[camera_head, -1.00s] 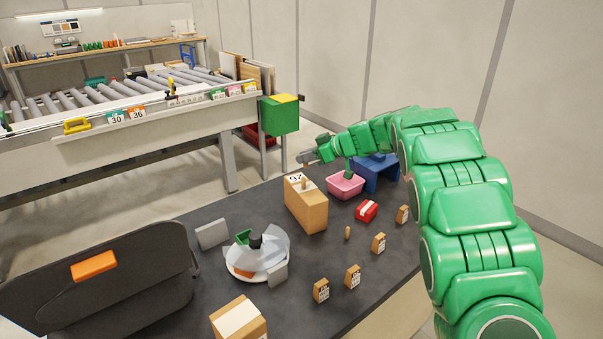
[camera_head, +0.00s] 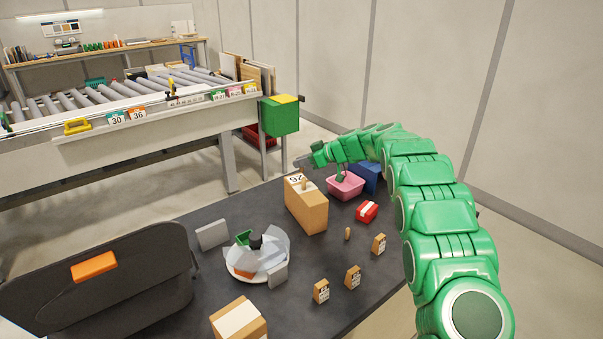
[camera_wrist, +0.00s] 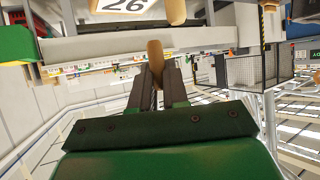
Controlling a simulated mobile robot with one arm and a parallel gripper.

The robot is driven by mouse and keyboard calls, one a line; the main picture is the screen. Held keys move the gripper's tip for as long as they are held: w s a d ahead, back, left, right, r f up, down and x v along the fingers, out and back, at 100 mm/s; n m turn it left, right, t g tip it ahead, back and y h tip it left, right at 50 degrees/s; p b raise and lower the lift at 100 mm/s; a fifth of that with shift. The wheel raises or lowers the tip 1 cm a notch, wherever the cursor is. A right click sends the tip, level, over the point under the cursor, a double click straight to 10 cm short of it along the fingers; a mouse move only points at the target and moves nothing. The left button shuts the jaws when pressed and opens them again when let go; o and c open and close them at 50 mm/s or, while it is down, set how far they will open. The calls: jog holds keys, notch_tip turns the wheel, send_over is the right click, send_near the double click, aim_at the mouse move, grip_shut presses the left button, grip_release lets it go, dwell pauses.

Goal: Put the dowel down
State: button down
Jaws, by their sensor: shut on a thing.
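My gripper (camera_head: 303,162) is above the table beyond the tan block, in the head view's middle. In the wrist view its dark fingers (camera_wrist: 158,88) are shut on a light wooden dowel (camera_wrist: 155,58), which sticks out past the fingertips. The tan block (camera_head: 306,210) stands on the dark table and bears a white label reading 26 (camera_wrist: 124,5). Another wooden peg (camera_wrist: 176,10) shows beside that label; in the head view a peg (camera_head: 304,185) stands on the block's top. A small peg (camera_head: 347,233) stands on the table to the right of the block. The held dowel is hard to make out in the head view.
A pink bin (camera_head: 345,187) and a blue stand (camera_head: 368,178) are right of the block. A red box (camera_head: 367,211), small tagged blocks (camera_head: 353,277) and a white dish (camera_head: 258,270) stand on the table (camera_head: 205,290). A roller conveyor (camera_head: 150,120) runs behind.

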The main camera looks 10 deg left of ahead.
jog(key=shift+w+a+f, duration=0.2)
jog(key=shift+w+f, duration=0.65)
jog(key=shift+f, duration=1.75)
jog(key=shift+f, duration=0.1)
jog(key=c, duration=1.4)
grip_release()
jog(key=v, duration=1.2)
